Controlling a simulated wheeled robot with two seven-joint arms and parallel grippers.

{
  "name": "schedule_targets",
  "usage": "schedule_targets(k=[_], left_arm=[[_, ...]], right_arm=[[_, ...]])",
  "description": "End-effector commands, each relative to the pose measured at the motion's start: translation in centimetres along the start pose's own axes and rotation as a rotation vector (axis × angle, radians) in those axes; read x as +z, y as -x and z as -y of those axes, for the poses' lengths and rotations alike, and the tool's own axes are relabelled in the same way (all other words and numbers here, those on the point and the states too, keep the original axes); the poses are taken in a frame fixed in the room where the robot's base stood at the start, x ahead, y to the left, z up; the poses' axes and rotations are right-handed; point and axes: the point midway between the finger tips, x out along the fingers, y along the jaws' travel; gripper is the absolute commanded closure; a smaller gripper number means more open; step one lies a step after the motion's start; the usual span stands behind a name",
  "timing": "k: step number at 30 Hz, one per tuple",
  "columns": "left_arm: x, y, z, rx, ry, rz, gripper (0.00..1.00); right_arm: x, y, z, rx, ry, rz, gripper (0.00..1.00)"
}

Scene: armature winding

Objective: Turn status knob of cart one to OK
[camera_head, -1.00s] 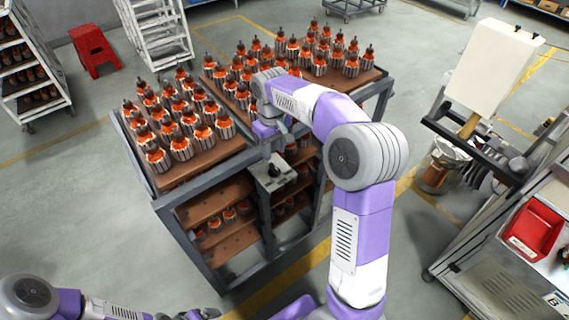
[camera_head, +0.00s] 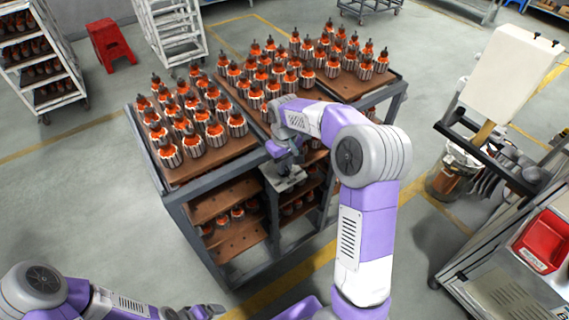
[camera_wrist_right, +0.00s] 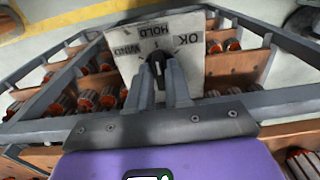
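The status knob (camera_wrist_right: 157,60) is black and sits on a pale metal plate (camera_wrist_right: 215,60) at the front of the cart (camera_head: 190,215). In the right wrist view the plate's labels WIND, HOLD and OK appear upside down, with OK on the right. My right gripper (camera_wrist_right: 157,72) has one finger on each side of the knob, close against it, and its narrow gap is filled by the knob. In the head view the right gripper (camera_head: 287,165) is at the plate and hides the knob. My left gripper (camera_head: 205,312) is at the bottom edge, away from the cart.
Several orange-and-metal armatures (camera_head: 215,132) stand on the cart's top boards, close to my right arm. More lie on the lower shelves. A machine (camera_head: 510,75) and a bench with a red bin (camera_head: 541,240) stand to the right.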

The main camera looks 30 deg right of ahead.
Motion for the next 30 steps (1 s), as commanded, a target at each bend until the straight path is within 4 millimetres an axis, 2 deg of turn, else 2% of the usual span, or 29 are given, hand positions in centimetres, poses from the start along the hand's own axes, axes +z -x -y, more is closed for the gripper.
schedule_targets(k=[1,3,17,30], left_arm=[[0.0,0.0,0.0,0.0,0.0,0.0,0.07],[0.0,0.0,0.0,0.0,0.0,0.0,0.07],[0.0,-0.09,0.03,0.0,0.0,0.0,0.07],[-0.01,-0.36,0.14,0.0,0.0,0.0,0.07]], right_arm=[[0.0,0.02,0.0,0.0,0.0,0.0,0.9],[-0.01,0.03,0.0,0.0,0.0,0.0,1.0],[-0.03,0.07,0.04,0.001,-0.057,-0.001,1.0],[-0.08,0.09,0.12,0.0,-0.402,-0.002,1.0]])
